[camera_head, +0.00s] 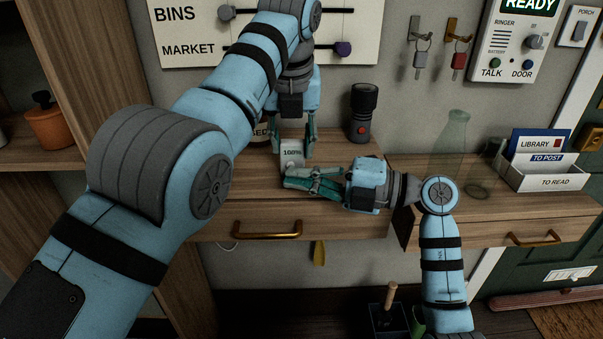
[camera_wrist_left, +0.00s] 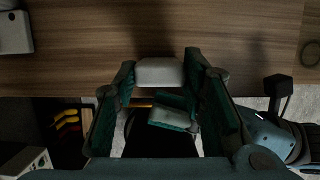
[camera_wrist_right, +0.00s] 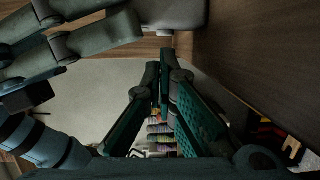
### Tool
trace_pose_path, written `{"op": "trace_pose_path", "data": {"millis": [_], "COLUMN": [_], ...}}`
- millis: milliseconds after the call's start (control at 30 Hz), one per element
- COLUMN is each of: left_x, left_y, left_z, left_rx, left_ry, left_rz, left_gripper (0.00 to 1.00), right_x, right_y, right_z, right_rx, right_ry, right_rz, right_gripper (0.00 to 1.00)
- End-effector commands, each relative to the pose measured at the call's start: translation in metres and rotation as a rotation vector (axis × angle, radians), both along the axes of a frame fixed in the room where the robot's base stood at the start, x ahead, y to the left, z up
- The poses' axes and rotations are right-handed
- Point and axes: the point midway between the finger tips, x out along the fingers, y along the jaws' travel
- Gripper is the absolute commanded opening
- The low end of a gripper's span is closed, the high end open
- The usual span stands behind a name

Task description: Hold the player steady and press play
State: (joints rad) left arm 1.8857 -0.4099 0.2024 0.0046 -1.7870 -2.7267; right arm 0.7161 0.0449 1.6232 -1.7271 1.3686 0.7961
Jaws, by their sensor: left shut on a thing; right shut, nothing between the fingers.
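The player is a small pale box (camera_head: 291,153) with a printed face, standing on the wooden shelf. My left gripper (camera_head: 293,145) comes down from above and is shut on it, one finger on each side; the grip also shows in the left wrist view, with the player (camera_wrist_left: 160,72) between the fingers. My right gripper (camera_head: 287,178) is shut and empty, its fingertips low at the player's front. In the right wrist view its closed fingertips (camera_wrist_right: 166,58) point toward the player (camera_wrist_right: 172,12). Whether they touch it I cannot tell. The play button is not visible.
A dark flashlight (camera_head: 363,112) stands behind right of the player. A jar (camera_head: 260,131) is partly hidden behind my left gripper. Further right are a green glass bottle (camera_head: 449,145) and a white letter holder (camera_head: 543,173). A drawer with a brass handle (camera_head: 267,231) is below.

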Motion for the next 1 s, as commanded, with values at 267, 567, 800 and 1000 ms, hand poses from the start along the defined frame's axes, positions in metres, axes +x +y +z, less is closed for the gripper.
{"op": "trace_pose_path", "data": {"millis": [267,567,800,1000], "left_x": [0.0,0.0,-0.001,0.0], "left_y": [0.0,0.0,0.001,0.0], "left_z": [0.0,0.0,0.0,0.0], "left_rx": [0.0,0.0,0.001,0.001], "left_ry": [0.001,0.0,0.002,0.003], "left_rz": [0.0,0.0,0.001,0.0], "left_gripper": [0.15,0.16,0.15,0.15], "right_x": [0.005,0.023,0.024,0.021], "right_y": [-0.001,-0.001,-0.001,-0.01], "right_z": [0.0,0.001,0.003,0.003], "right_rx": [0.001,0.002,0.0,-0.004], "right_ry": [-0.001,-0.004,-0.011,-0.014], "right_rz": [0.0,-0.004,-0.006,-0.011], "right_gripper": [0.0,0.0,0.0,0.0]}}
